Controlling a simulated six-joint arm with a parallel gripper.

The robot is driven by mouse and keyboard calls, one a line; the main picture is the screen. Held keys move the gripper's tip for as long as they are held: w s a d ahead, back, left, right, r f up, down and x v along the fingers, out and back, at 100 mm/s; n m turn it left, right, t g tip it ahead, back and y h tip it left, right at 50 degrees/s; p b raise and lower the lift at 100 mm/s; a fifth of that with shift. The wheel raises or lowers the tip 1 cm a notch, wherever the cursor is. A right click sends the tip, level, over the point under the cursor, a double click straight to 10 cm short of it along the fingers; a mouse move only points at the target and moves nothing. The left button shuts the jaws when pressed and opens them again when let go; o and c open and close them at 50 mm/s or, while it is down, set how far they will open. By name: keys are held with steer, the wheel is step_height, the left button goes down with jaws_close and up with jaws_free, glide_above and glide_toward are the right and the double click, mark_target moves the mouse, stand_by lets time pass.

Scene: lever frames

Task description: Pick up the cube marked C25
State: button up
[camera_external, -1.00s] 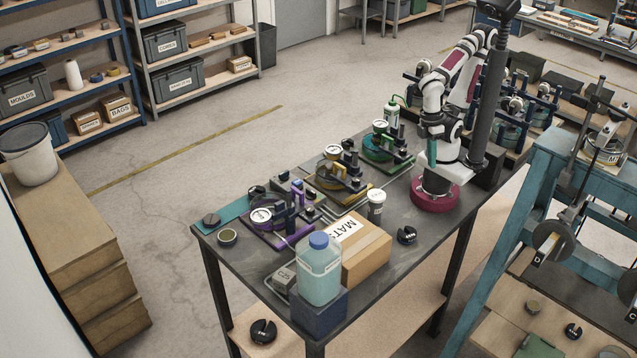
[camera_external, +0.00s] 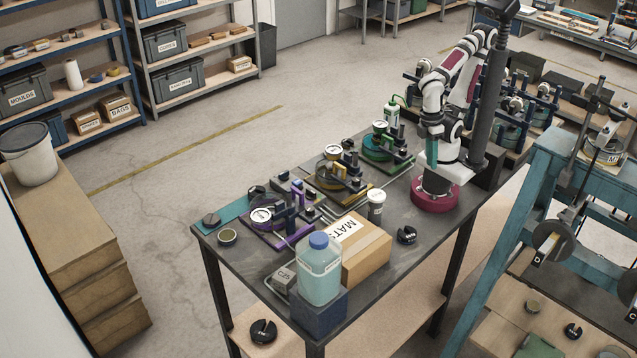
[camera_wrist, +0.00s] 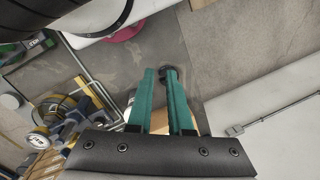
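The cube marked C25 (camera_external: 284,277) is a small grey block in a tray at the near end of the dark bench, left of the blue-capped bottle (camera_external: 320,270). The bottle and the dark blue block under it hide part of the cube's right side. My gripper (camera_external: 431,166) has teal fingers and hangs near my arm's base, far from the cube. In the wrist view my gripper (camera_wrist: 157,72) shows two fingers with a gap between them and nothing held. I cannot make out the cube in the wrist view.
A cardboard box marked MATS (camera_external: 366,252) and a white lidded cup (camera_external: 376,205) stand between my gripper and the cube. Purple, yellow and green fixtures line the bench's far side. A black slotted disc (camera_external: 407,235) lies on the right. The floor at left is clear.

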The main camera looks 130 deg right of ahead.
steer(key=o, duration=1.2)
steer(key=w+d+r+n+t, duration=0.1)
steer(key=w+d+r+n, duration=0.15)
steer(key=w, duration=1.35)
steer(key=n+t, duration=0.3)
steer(key=n, duration=0.3)
glide_above(284, 275)
steer(key=s+d, duration=0.2)
steer(key=s, duration=0.4)
step_height(284, 275, down, 8)
steer(key=shift+t+h, duration=0.3)
steer(key=x, duration=1.6)
steer(key=shift+a+r, duration=0.1)
steer(key=shift+a, duration=0.15)
